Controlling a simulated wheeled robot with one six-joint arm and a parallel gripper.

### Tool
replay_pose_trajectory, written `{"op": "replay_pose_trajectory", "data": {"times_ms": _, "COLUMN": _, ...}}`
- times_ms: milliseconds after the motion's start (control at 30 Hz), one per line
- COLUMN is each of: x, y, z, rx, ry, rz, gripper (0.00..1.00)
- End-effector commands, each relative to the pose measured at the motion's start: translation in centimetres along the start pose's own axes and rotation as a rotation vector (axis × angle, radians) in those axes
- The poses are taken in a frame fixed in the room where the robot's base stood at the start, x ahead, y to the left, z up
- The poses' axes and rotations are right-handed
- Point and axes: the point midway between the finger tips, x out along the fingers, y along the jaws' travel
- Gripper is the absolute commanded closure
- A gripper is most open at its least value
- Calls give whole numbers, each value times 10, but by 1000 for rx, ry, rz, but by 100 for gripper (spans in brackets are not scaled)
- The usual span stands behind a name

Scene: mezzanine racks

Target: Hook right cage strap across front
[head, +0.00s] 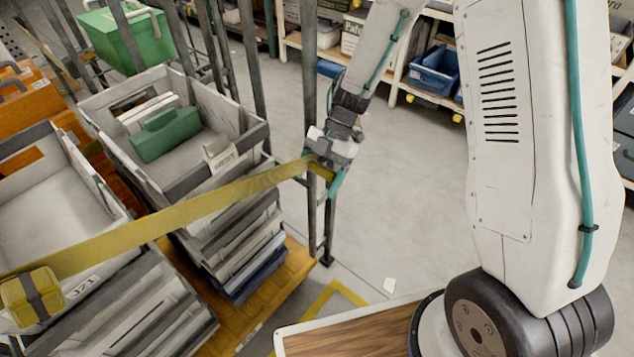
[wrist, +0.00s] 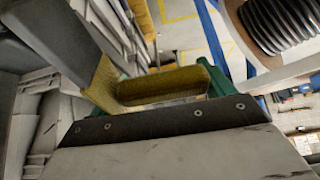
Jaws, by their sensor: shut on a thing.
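A yellow strap (head: 150,222) runs taut across the front of the cage, from the lower left up to the right. A yellow block with a dark band (head: 32,294) sits on it at lower left. My gripper (head: 328,178) is shut on the strap's right end, beside the cage's right front post (head: 311,110). In the wrist view the strap end (wrist: 165,88) lies between the green fingers of my gripper (wrist: 170,82). The fingers partly hide this end. I cannot tell whether it touches the post or any catch on it.
Stacked grey totes (head: 215,180) stand behind the strap, one holding a green box (head: 168,134). A green crate (head: 125,38) is at upper left. Shelving with blue bins (head: 434,72) stands at the back. Grey floor (head: 410,190) right of the post is clear.

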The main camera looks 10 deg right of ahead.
Motion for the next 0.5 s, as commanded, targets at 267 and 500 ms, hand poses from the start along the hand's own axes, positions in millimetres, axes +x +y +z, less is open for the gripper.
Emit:
{"op": "replay_pose_trajectory", "data": {"times_ms": 267, "x": -5, "y": -3, "z": 0, "rx": -1, "ry": 0, "rz": -2, "gripper": 60}}
{"op": "replay_pose_trajectory", "data": {"times_ms": 500, "x": -3, "y": 0, "z": -3, "rx": -8, "ry": 0, "rz": -3, "gripper": 4}}
